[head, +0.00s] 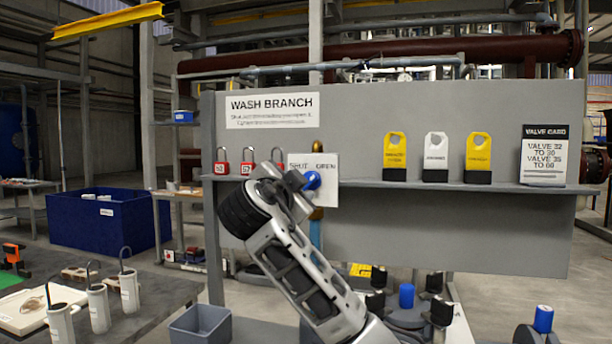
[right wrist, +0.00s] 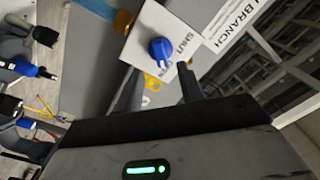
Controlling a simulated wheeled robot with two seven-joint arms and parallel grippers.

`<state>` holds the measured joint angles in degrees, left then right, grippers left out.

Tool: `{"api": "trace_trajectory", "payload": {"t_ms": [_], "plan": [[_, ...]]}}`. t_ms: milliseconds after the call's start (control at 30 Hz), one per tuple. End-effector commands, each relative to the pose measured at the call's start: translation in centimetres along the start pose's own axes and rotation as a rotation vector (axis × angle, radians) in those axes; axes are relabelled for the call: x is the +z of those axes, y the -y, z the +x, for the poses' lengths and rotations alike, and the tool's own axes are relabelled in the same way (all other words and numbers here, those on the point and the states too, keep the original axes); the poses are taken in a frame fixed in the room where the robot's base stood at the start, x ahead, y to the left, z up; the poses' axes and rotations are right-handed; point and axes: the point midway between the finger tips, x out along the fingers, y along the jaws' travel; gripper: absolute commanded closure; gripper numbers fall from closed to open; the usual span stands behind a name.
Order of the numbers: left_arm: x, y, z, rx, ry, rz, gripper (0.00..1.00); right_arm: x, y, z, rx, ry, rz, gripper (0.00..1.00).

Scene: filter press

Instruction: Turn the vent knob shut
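The vent knob (head: 312,180) is blue and sits on a white plate (head: 327,190) marked SHUT on the left and OPEN on the right. In the head view it shows just beyond the fingers of my right gripper (head: 298,188), which hide part of the plate. In the right wrist view the knob (right wrist: 161,50) lies ahead of the tips of my right gripper (right wrist: 158,72). The two fingers are apart, with nothing between them, and do not appear to touch the knob. Which label the knob points to I cannot tell. My left gripper is not in view.
The plate is on a grey panel (head: 400,110) with a shelf. Red padlocks (head: 222,163), yellow and white tags (head: 436,152) and a valve card (head: 544,155) stand along it. A grey bin (head: 200,322) and several white canisters (head: 98,308) are at lower left.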

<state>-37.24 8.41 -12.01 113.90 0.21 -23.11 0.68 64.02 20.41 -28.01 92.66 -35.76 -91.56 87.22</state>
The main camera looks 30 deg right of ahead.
Motion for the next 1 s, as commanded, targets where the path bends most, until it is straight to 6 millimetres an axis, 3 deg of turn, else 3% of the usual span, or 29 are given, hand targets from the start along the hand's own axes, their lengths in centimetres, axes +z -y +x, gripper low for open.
{"api": "trace_trajectory", "payload": {"t_ms": [100,300,733,767,900,1000], "plan": [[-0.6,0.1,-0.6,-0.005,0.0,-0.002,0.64,-0.3,0.2,2.5,0.003,-0.002,-0.004,0.62],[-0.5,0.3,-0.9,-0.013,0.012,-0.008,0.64,-0.2,0.2,5.3,0.0,-0.001,-0.001,0.62],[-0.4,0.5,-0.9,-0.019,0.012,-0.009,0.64,0.0,0.0,6.4,-0.002,0.001,0.001,0.62],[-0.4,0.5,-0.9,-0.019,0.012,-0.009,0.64,0.0,0.0,6.4,-0.002,0.001,0.001,0.65],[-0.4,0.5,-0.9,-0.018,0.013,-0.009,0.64,0.0,0.0,6.4,-0.001,0.001,0.0,1.0],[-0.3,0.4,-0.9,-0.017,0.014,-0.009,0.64,0.0,0.0,6.4,-0.001,0.001,0.0,1.0]]}}
